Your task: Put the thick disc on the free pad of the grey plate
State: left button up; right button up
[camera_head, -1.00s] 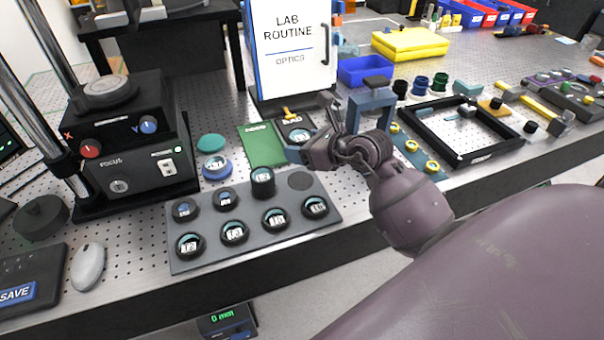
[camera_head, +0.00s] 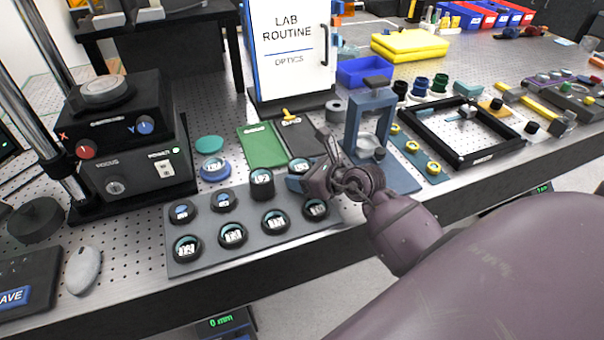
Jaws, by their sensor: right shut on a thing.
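The grey plate (camera_head: 215,254) lies at the front of the bench with two rows of round pads. Several of its pads hold dark-rimmed, labelled discs. A tall black one (camera_head: 262,184) stands in the back row. My right gripper (camera_head: 303,178) is at the plate's back right corner, shut on a dark-rimmed disc with a pale label, which I take for the thick disc (camera_head: 299,165). The gripper hides the free pad and the disc's lower part. I cannot tell whether the disc touches the plate. My left gripper is not in view.
A green mat (camera_head: 262,146) and a dark mat (camera_head: 297,133) lie behind the plate. A blue-grey stand (camera_head: 368,125) rises close right of my right gripper. The black instrument (camera_head: 137,150) is at left. A mouse (camera_head: 83,270) lies left of the plate.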

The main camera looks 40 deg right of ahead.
jog(key=o, duration=0.6)
jog(key=shift+f, duration=0.15)
jog(key=o, duration=0.5)
jog(key=shift+r, duration=0.2)
jog(key=v, duration=1)
jog(key=shift+s+d+r, duration=0.15)
jog(key=shift+s, duration=0.15)
jog(key=shift+s+d+r, duration=0.2)
jog(key=shift+s+r, duration=0.1)
jog(key=shift+s, duration=0.3)
